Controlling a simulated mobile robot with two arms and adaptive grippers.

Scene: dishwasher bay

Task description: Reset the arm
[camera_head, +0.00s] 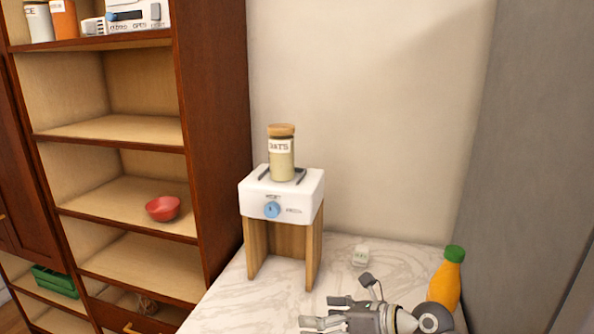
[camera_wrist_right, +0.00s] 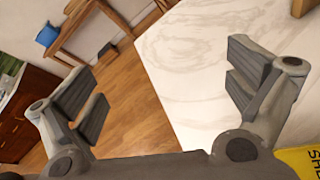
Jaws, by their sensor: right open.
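My right gripper (camera_head: 338,303) is low in the head view, over or beside the marble counter (camera_head: 228,300). In the right wrist view my right gripper (camera_wrist_right: 168,82) is open, its two fingers wide apart with nothing between them. Behind the fingers are the counter's edge and the wooden floor. My left gripper is in neither view.
An orange bottle with a green cap (camera_head: 447,282) stands close right of my gripper. An oats jar (camera_head: 281,155) sits on a white appliance (camera_head: 300,190) over a wooden stand. A shelf with a red bowl (camera_head: 163,208) is left.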

